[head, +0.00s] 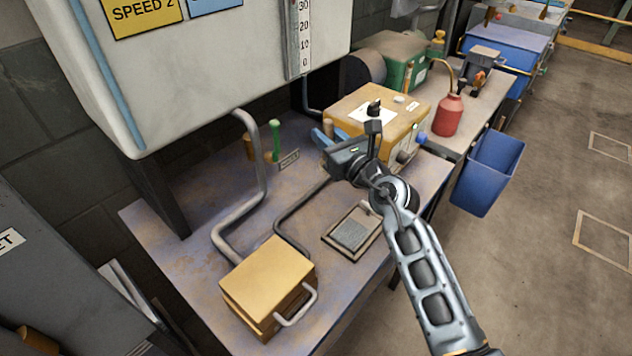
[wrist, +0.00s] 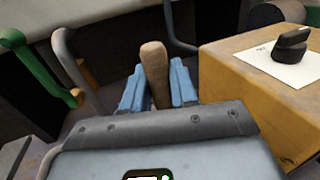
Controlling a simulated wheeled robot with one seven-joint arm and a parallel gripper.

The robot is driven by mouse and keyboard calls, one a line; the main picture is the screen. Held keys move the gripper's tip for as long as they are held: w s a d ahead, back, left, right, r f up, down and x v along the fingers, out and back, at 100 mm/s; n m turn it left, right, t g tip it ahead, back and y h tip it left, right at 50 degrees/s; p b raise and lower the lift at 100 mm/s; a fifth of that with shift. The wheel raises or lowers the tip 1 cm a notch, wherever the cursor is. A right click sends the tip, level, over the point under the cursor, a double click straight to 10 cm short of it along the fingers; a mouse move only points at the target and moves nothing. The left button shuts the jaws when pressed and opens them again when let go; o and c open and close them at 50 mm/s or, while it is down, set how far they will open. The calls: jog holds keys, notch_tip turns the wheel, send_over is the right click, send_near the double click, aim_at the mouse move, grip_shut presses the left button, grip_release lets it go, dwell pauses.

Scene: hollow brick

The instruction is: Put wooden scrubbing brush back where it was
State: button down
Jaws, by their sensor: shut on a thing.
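My gripper (head: 322,137) is shut on the wooden scrubbing brush (head: 328,127), above the workbench and beside the left end of the yellow box. In the wrist view its blue fingers (wrist: 158,92) stand on either side of the brush's rounded wooden handle (wrist: 154,60), which points up and away. The brush's lower part is hidden behind the gripper body, so I cannot see its bristles. A green-handled tool (head: 274,140) stands at the back of the bench near a small label plate (head: 289,159), with a brown upright piece (head: 249,146) beside it.
The workbench (head: 190,262) also holds the yellow box (head: 408,122) with a black knob, a tan box (head: 268,278) with a handle, and a small tray (head: 372,250). A bent grey pipe (head: 258,170) rises behind. A large white cabinet (head: 215,75) overhangs the back. A red bottle (head: 449,115) stands right.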

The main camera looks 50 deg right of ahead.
notch_tip(320, 180, down, 10)
jog(key=b, duration=0.5)
jog(key=shift+r+b, duration=0.1)
jog(key=shift+b, duration=0.2)
jog(key=shift+f, duration=0.2)
jog(key=c, duration=0.9)
grip_release()
